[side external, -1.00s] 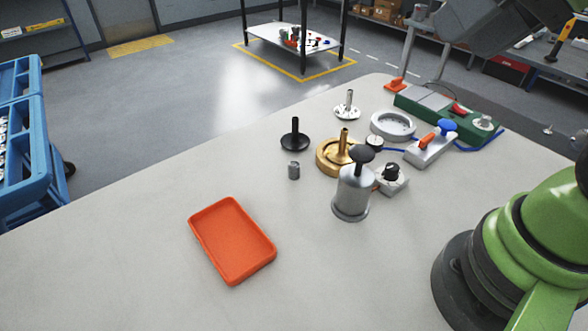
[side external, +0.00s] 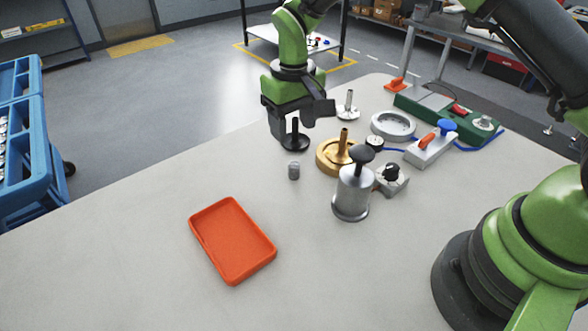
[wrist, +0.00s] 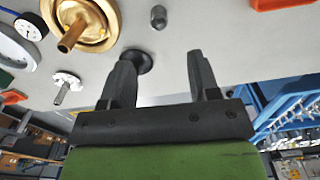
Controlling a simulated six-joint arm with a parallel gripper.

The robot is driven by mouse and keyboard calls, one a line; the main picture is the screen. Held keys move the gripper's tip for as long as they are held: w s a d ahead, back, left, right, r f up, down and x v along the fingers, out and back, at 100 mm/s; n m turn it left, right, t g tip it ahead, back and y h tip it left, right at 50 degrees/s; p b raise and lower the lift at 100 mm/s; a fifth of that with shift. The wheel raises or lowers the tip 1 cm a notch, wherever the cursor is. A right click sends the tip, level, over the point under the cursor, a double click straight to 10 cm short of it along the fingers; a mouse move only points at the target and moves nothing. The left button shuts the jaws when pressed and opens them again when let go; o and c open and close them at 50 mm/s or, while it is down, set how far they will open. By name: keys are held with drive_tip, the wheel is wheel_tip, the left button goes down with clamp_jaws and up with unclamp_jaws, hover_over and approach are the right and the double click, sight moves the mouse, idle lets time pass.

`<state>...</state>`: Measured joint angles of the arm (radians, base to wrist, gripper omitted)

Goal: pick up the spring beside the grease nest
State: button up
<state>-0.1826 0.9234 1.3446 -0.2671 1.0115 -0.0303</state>
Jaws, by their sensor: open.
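A small grey ribbed cylinder, which looks like the spring (side external: 293,170), stands upright on the grey table, left of a brass round part with a post (side external: 328,158). In the wrist view the spring (wrist: 158,17) shows at the top, beyond the fingertips. My gripper (side external: 297,122) is open and empty, behind the spring and near a black round part with a post (side external: 295,143). In the wrist view a finger of my gripper (wrist: 161,58) partly hides that black part. I cannot tell which part is the grease nest.
A silver canister with a black knob (side external: 351,195) stands in front of the brass part. An orange tray (side external: 232,240) lies at the front left. A dial gauge (side external: 374,142), a grey ring (side external: 393,125) and a green fixture (side external: 440,118) are on the right.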

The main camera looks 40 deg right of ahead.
sight(294, 166)
wheel_tip(294, 166, down, 11)
drive_tip(key=shift+s+r, duration=0.1)
drive_tip(key=shift+r, duration=0.1)
idle(0.3)
drive_tip(key=shift+c, duration=0.3)
drive_tip(key=c, duration=0.9)
